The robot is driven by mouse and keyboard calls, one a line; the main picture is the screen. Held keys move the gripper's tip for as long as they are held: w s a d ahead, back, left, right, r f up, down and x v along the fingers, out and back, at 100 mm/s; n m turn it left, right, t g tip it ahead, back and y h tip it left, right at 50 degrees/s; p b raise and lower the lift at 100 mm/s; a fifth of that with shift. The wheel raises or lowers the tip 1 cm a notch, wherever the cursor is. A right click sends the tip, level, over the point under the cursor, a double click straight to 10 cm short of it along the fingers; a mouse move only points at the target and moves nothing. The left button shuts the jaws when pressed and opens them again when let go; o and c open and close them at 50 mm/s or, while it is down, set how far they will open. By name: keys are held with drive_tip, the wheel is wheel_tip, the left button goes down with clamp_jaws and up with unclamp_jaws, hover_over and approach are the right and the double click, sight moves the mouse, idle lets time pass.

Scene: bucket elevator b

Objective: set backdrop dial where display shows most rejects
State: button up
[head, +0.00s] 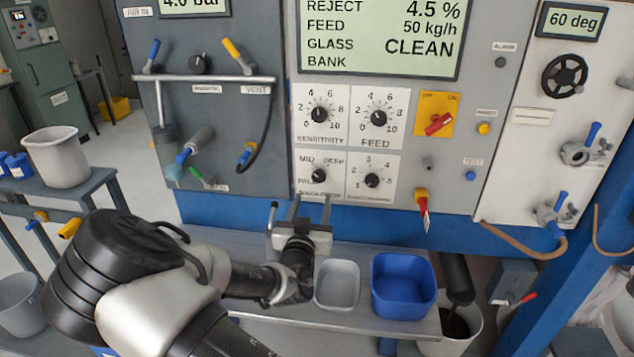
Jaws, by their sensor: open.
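The backdrop dial (319,175) is a small black knob on a white plate at the lower left of the grey panel's dial group. Its plate reads MID and DEEP above, and a partly legible word at left. I cannot tell exactly where its pointer stands. The display (380,35) above reads REJECT 4.5 %, FEED 50 kg/h, GLASS CLEAN; the BANK line shows no legible value. My gripper (311,209) is open and empty, its fingers pointing up just below the backdrop dial in the picture. It appears apart from the dial.
Near the dial are the sensitivity dial (319,114), feed dial (378,117) and another dial (372,180). A red switch (438,124) and hanging red key-like piece (422,204) are at right. A grey tray (337,302) and blue tray (404,315) stand on the shelf below.

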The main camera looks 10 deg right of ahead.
sight(318, 179)
drive_tip(key=p+x, duration=0.1)
drive_tip(key=x, duration=0.9)
drive_tip(key=shift+w, duration=0.15)
drive_tip(key=shift+f, duration=0.1)
drive_tip(key=c, duration=1)
